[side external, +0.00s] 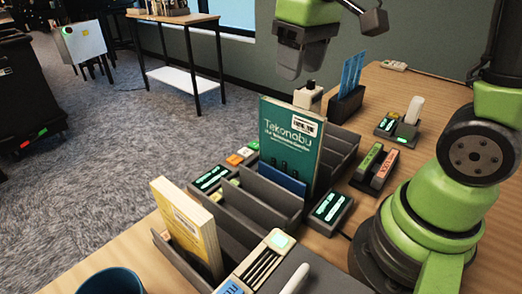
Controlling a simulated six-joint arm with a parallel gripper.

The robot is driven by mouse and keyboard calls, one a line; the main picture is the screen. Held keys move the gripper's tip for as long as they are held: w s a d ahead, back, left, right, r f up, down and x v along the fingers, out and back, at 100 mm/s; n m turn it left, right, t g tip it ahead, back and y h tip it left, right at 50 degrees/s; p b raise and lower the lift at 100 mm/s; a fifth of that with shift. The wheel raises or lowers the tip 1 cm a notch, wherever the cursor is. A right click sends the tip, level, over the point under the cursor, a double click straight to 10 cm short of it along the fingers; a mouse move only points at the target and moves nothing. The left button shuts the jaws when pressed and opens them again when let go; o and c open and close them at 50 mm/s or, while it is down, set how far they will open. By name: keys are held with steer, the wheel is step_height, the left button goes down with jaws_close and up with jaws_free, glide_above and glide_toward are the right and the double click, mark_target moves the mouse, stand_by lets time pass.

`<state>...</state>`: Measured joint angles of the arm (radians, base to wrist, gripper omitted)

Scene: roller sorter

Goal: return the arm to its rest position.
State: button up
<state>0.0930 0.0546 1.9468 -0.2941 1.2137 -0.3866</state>
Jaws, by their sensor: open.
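My gripper (292,66) hangs at the top of the side external view, above and behind the sorter, apart from everything below it. Its jaws point down and hold nothing that I can see. My arm's green base stands at the right on the wooden table (98,268). Below my gripper is the dark sorter (262,196) with several slots. A teal book (290,140) titled "Tekonabu" stands upright in it. A yellow book (188,226) stands at its near left end, slightly tilted.
Small devices with lit screens (331,207) sit beside the sorter. A blue mug (110,281) is at the front left.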

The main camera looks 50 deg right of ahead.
steer(key=s+a+r+m+t+y, duration=0.1)
steer(key=s+a+t, duration=0.1)
steer(key=s, duration=0.3)
steer(key=s+a+r+m+t, duration=0.2)
steer(key=s+t, duration=0.2)
steer(key=s, duration=0.1)
steer(key=shift+s+a+y, duration=0.25)
steer(key=shift+s+y, duration=0.1)
steer(key=shift+y, duration=0.05)
